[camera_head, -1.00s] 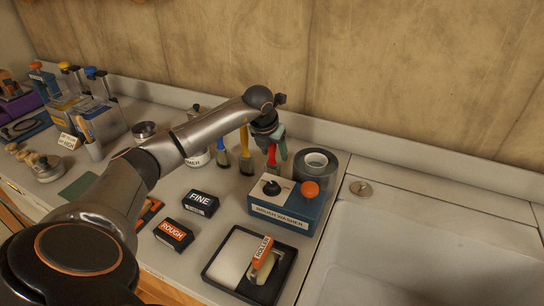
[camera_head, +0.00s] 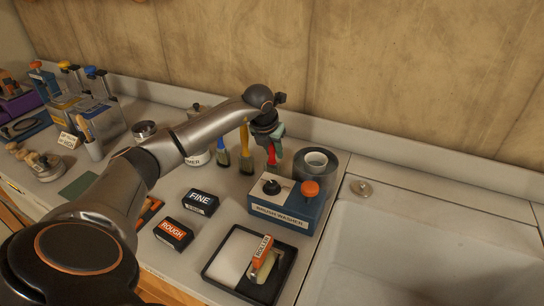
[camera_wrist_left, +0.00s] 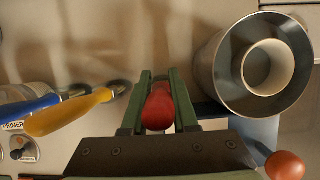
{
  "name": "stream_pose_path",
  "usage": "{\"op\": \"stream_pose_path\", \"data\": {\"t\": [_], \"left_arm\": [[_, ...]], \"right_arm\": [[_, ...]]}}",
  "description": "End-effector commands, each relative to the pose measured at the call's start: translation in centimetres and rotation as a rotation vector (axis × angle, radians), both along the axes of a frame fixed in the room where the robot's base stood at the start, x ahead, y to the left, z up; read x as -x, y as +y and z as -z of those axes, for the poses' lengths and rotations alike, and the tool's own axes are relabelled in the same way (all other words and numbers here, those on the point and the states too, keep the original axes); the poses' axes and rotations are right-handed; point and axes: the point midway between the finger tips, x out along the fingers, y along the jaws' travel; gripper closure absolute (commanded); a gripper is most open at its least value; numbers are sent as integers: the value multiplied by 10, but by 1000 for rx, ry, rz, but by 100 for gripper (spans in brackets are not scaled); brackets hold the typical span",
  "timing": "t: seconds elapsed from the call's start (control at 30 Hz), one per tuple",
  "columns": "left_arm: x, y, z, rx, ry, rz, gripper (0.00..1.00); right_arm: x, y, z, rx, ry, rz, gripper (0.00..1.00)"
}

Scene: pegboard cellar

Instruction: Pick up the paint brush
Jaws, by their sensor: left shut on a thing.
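A paint brush with a red handle (camera_head: 271,155) stands upright behind the brush washer. My left gripper (camera_head: 274,144) is at the top of it. In the left wrist view the green fingers (camera_wrist_left: 159,100) sit on both sides of the red handle (camera_wrist_left: 158,110), shut on it. The brush's bristle end is mostly hidden behind the washer. A yellow-handled brush (camera_head: 245,150) and a blue-handled brush (camera_head: 222,157) stand to its left. They show in the wrist view as yellow (camera_wrist_left: 70,113) and blue (camera_wrist_left: 35,105) handles. My right gripper is not in view.
The blue and white brush washer (camera_head: 285,212) with a grey round drum (camera_head: 327,172) stands close to the right. A roller tray (camera_head: 229,262), FINE (camera_head: 201,203) and ROUGH (camera_head: 173,234) blocks lie in front. A sink (camera_head: 430,250) is at right; the wall is behind.

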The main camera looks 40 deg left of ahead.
Motion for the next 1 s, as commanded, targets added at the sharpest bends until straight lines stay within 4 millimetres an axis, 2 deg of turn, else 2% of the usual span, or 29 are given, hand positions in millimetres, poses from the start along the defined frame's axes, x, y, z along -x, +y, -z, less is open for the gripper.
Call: {"op": "stream_pose_path", "data": {"t": [0.83,1.0], "left_arm": [[0,0,-1,0,-1,0,100],[-1,0,-13,0,-4,-1,100]], "right_arm": [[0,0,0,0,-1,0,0],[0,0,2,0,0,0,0]]}}
